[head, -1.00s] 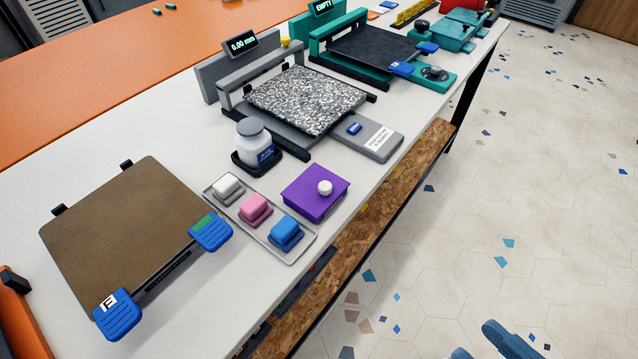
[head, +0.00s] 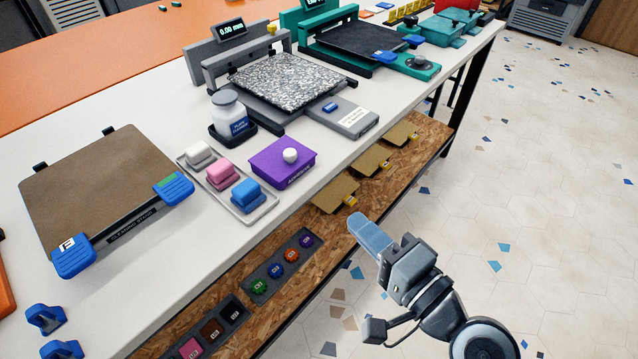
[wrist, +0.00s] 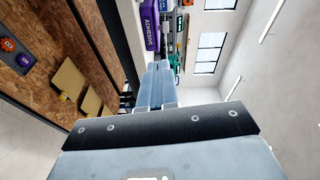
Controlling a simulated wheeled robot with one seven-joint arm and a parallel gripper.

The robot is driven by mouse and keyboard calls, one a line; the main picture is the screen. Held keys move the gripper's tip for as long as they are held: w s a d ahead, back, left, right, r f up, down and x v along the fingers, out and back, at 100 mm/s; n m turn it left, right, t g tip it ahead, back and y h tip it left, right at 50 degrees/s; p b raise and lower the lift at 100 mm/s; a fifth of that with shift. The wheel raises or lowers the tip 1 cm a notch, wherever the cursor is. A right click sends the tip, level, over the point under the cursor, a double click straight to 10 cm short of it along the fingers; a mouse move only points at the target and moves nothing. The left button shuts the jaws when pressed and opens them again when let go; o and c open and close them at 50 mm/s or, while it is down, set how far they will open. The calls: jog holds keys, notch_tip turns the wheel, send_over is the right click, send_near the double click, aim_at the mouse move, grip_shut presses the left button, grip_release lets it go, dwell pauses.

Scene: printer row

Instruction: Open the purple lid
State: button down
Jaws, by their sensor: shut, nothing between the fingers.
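The purple lid (head: 270,165) tops a purple box marked with small lettering on its front, at the front edge of the white table in the head view. A round white knob (head: 290,155) stands on it. The lid looks shut. In the wrist view the purple box (wrist: 151,25) shows its "ADHESIVE" label at the top. My gripper (head: 360,224) is off the table's front side, to the right of and apart from the box. Its blue fingers (wrist: 155,86) are together and empty.
A tray (head: 262,208) with white, pink and blue blocks sits left of the purple box. A white bottle (head: 229,118) stands behind. A grey printer (head: 345,118) is to the right. The wooden lower shelf (head: 300,270) holds small coloured items and brown plates.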

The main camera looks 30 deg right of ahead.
jog(key=w+m, duration=0.1)
jog(key=p, duration=0.4)
send_near(290, 160)
jog(key=shift+y, duration=0.3)
jog(key=w, duration=0.5)
jog(key=shift+d, duration=0.2)
jog(key=shift+w+a+f, duration=0.1)
jog(key=shift+w+a, duration=0.05)
jog(key=shift+w, duration=0.7)
jog(key=w, duration=0.1)
jog(key=w+a+p, duration=0.1)
jog(key=w, duration=0.1)
jog(key=shift+w, duration=0.2)
jog(key=shift+s, duration=0.2)
